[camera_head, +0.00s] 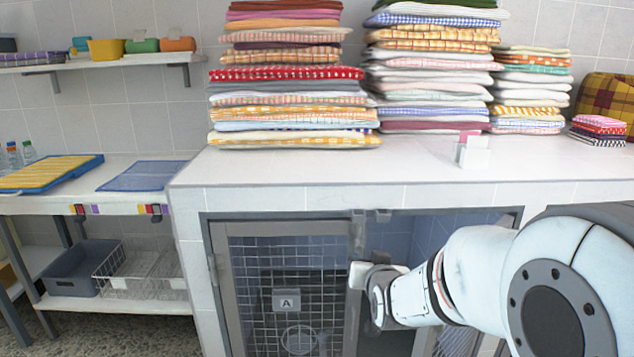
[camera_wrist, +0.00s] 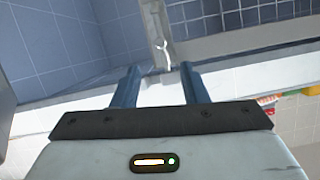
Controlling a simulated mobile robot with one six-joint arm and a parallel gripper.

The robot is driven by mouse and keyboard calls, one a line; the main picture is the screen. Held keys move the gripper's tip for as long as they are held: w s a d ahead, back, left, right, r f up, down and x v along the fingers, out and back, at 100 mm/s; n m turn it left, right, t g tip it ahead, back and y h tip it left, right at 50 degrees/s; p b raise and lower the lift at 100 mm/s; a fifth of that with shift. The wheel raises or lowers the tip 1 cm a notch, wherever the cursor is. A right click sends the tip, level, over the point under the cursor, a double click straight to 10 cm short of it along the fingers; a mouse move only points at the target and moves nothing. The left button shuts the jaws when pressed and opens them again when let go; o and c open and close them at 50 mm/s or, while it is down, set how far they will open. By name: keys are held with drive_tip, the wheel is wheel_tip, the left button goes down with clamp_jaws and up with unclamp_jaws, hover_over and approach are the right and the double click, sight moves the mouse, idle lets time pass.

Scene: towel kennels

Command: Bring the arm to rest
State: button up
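My arm reaches in from the right in the head view. My gripper (camera_head: 360,274) is at the right edge of the mesh kennel door (camera_head: 290,245), in front of the kennel opening. In the wrist view the two fingers of my gripper (camera_wrist: 158,76) stand apart with nothing clearly held between them. A metal bar with a small hook-like part (camera_wrist: 162,45) shows just beyond the fingertips. Whether the fingers touch anything I cannot tell. My arm hides the lower right of the opening.
Tall stacks of folded towels (camera_head: 290,100) stand on the white counter (camera_head: 300,170) above the kennel. A small white holder (camera_head: 474,155) stands near its front. A side table (camera_head: 100,205) on the left bears a blue tray (camera_head: 95,163). The blue-tiled kennel interior (camera_head: 440,225) shows right of the door.

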drive_tip(key=s+r+g+p, duration=0.5)
drive_tip(key=s+r+p, duration=0.2)
drive_tip(key=s, duration=0.6)
drive_tip(key=s+d+r+n+g+p, duration=0.1)
drive_tip(key=s+r+g+p, duration=0.5)
drive_tip(key=s, duration=0.7)
drive_tip(key=shift+d+r+n+g+p, duration=0.3)
drive_tip(key=shift+r+p, duration=0.25)
drive_tip(key=shift+p, duration=0.6)
